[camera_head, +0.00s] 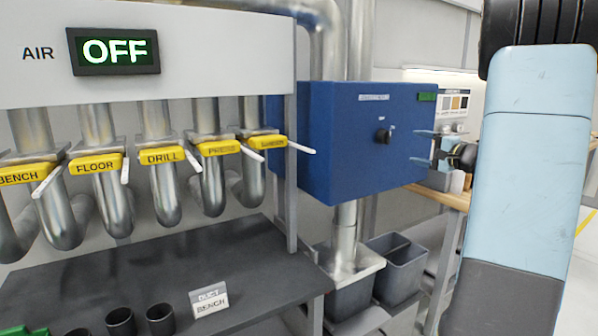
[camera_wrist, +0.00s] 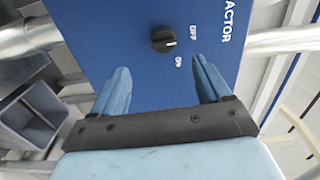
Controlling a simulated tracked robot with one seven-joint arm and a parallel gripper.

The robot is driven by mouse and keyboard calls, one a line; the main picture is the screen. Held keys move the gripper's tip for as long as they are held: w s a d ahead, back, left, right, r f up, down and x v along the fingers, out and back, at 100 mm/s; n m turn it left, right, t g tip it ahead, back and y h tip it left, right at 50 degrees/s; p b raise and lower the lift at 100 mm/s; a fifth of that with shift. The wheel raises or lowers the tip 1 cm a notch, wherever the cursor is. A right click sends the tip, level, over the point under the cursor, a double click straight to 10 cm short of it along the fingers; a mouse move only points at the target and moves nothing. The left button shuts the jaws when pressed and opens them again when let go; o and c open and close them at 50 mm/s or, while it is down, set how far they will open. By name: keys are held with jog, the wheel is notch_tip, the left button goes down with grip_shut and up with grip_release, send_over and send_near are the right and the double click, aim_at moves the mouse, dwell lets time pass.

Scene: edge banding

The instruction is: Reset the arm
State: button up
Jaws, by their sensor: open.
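My gripper (camera_head: 416,146) is open and empty in the head view, its light-blue fingers apart and pointing left towards the front of the blue collector box (camera_head: 335,160). The box carries a black knob (camera_head: 382,135). In the wrist view, my gripper (camera_wrist: 160,68) faces the box, and the knob (camera_wrist: 163,39) lies beyond the gap between the fingertips, with nothing held. OFF and ON marks are printed beside the knob. My light-blue arm link fills the right of the head view and hides what is behind it.
Yellow-tagged duct gates (camera_head: 163,155) with white levers line the left, below an AIR display (camera_head: 115,52) reading OFF. A dark bench (camera_head: 150,270) holds black cups and a DUCT BENCH card (camera_head: 208,299). Grey bins (camera_head: 400,270) stand below the box. A wooden-topped bench (camera_head: 440,197) is behind my gripper.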

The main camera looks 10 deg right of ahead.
jog(key=s+a+n+g+y, duration=0.1)
jog(key=s+a+n+g, duration=0.4)
jog(key=a, duration=0.7)
jog(key=s+a+n+g+y, duration=0.2)
jog(key=s+a+g, duration=0.3)
jog(key=a, duration=0.6)
jog(key=s+a+f+n+h, duration=0.1)
jog(key=s+f+n+h, duration=0.1)
jog(key=s, duration=0.5)
jog(key=s+a+f+n+h, duration=0.2)
jog(key=s+h, duration=0.2)
jog(key=s, duration=0.4)
jog(key=s+a+f+n+g+h, duration=0.1)
jog(key=s+a+f+n+h, duration=0.1)
jog(key=s, duration=0.5)
jog(key=shift+s+n+h, duration=0.4)
jog(key=shift+h, duration=0.3)
